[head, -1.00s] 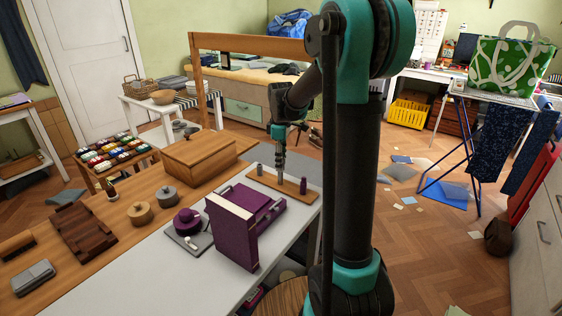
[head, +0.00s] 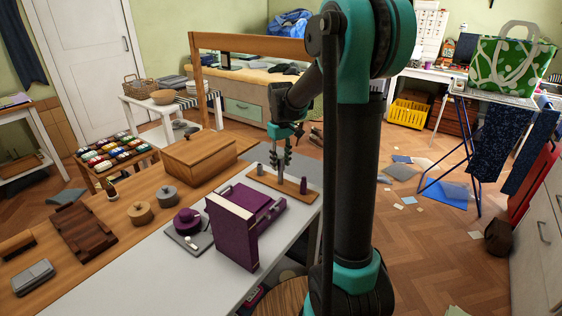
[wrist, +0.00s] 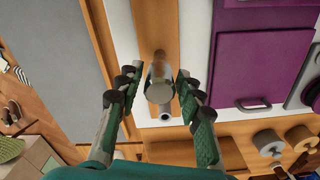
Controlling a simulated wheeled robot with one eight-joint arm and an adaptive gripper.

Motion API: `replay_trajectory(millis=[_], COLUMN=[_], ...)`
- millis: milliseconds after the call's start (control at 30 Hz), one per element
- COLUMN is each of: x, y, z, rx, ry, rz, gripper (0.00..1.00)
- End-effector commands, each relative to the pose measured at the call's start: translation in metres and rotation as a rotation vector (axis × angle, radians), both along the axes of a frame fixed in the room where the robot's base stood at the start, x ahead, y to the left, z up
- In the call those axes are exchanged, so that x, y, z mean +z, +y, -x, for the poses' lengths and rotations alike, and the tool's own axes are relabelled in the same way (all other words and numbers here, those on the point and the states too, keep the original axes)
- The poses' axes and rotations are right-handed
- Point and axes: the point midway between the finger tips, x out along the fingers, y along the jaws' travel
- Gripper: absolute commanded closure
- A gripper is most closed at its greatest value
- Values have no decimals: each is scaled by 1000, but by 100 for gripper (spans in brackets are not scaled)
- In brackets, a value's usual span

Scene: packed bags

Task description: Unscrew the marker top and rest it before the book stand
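My gripper (head: 281,168) points straight down over the narrow wooden board, its two fingers spread apart. In the wrist view my gripper (wrist: 158,95) is open around a pale grey round-topped piece (wrist: 160,92), probably the marker, with gaps on both sides. A small grey cylinder (head: 259,169) stands on the board to the left, and a dark purplish cylinder (head: 303,186) stands to the right. I cannot tell which piece is the marker top. The purple book stand (head: 232,235) stands upright in front of the board, with a purple flat case (head: 262,200) behind it.
A wooden box (head: 198,158) sits left of the board. The pale front strip of table (head: 170,280) is clear.

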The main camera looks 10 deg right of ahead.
Motion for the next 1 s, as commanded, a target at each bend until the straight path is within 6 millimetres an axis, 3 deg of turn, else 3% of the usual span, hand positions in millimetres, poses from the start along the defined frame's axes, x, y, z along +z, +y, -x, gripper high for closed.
replay_trajectory(millis=[700,967,1000], x=[0,0,0], y=[1,1,1], z=[0,0,0], rx=[-560,-587,-587], ry=[0,0,0], rz=[0,0,0], gripper=[63,63,68])
